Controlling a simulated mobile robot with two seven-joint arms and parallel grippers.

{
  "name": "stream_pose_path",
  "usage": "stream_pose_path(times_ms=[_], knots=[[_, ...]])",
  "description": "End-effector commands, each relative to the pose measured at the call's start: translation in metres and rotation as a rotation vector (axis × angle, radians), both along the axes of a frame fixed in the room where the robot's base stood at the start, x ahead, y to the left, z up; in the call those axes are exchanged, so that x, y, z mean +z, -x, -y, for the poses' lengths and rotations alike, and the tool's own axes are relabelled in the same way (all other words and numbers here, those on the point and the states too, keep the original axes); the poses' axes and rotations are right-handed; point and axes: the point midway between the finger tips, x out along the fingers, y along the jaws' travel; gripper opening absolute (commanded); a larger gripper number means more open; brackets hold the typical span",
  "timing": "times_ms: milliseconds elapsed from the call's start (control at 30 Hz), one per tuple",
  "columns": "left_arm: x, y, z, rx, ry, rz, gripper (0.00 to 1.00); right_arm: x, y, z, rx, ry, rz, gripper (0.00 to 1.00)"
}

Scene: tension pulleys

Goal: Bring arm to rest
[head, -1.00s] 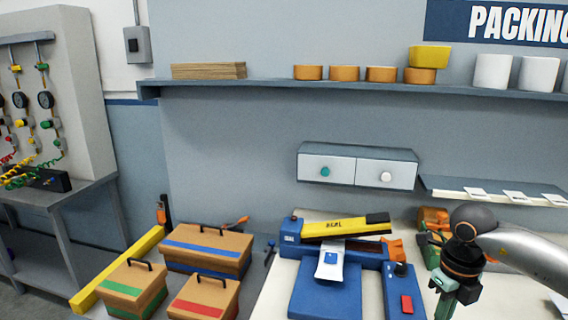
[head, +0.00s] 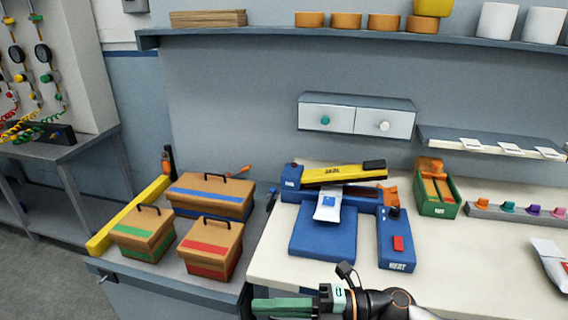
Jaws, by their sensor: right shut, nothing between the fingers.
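My right arm comes in along the bottom edge of the head view, with its gripper (head: 283,307) pointing left. Its green fingers are together and hold nothing. The gripper is in front of the white worktable's front edge (head: 262,272), below the blue sealing machine (head: 322,234), and apart from it. My left gripper is out of view.
The sealer has a yellow bar (head: 338,174) and a white pouch (head: 328,206). Boxes with green (head: 143,234), blue (head: 209,196) and red (head: 210,248) stripes stand left. A green bin (head: 436,195) stands right. The table's right front is mostly clear.

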Motion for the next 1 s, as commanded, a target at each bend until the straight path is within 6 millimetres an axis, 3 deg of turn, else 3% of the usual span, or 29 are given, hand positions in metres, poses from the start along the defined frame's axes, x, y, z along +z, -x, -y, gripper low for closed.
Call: stream_pose_path(times_ms=[133, 233, 367, 467, 567, 700, 833, 1000], knots=[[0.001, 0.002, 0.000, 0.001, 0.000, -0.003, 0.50, 0.006, -0.017, 0.004, -0.247, -0.254, -0.252, 0.00], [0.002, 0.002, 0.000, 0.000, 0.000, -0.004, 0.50, -0.007, -0.032, 0.023, -0.432, -0.383, -0.437, 0.00], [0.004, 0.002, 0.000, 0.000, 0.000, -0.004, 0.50, -0.048, -0.043, 0.060, -0.689, -0.502, -0.700, 0.00], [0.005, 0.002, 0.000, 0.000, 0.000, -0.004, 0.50, -0.096, -0.037, 0.094, -0.893, -0.557, -0.918, 0.00], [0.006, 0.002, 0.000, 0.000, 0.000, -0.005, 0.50, -0.151, -0.014, 0.127, -1.093, -0.582, -1.143, 0.00], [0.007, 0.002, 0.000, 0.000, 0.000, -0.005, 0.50, -0.220, 0.040, 0.164, -1.331, -0.574, -1.428, 0.00], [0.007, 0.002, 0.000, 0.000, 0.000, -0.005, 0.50, -0.257, 0.086, 0.183, -1.467, -0.549, -1.608, 0.00], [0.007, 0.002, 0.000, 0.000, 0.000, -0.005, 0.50, -0.276, 0.115, 0.192, -1.538, -0.530, -1.708, 0.00]])
